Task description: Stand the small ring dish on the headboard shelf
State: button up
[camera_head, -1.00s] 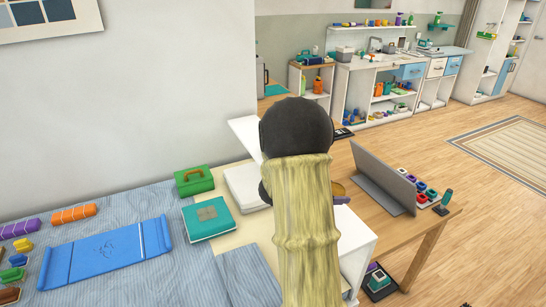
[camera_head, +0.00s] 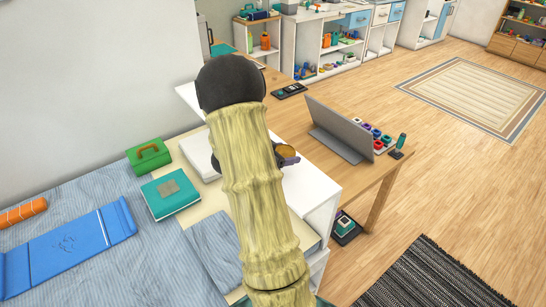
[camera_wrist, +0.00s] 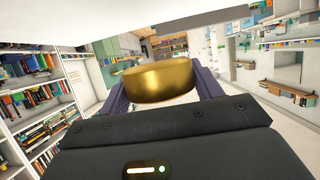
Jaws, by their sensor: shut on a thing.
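A small gold round dish (camera_wrist: 158,82), the ring dish, sits between the two dark purple fingers of my gripper (camera_wrist: 162,90) in the wrist view. In the head view a sliver of the dish (camera_head: 287,150) shows to the right of my arm, beside a dark finger (camera_head: 284,161). My gripper is shut on it and holds it above the white headboard unit (camera_head: 312,190). A raised white shelf board (camera_head: 188,99) shows behind and left of my wrist. In the wrist view a white surface (camera_wrist: 120,20) hangs close over the dish. My arm hides much of the unit.
A wooden desk with a grey screen (camera_head: 340,130) stands right of the unit. Open floor lies further right.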

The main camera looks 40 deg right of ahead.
jog(key=shift+f, duration=0.7)
jog(key=shift+s+d+f, duration=0.1)
jog(key=shift+s+d, duration=0.05)
jog(key=shift+s, duration=0.05)
jog(key=shift+w, duration=0.1)
jog(key=shift+a+f, duration=0.2)
jog(key=shift+f, duration=0.1)
jog(key=shift+d+f, duration=0.1)
jog(key=shift+f, duration=1.7)
jog(key=shift+f, duration=0.15)
jog(key=o, duration=1.1)
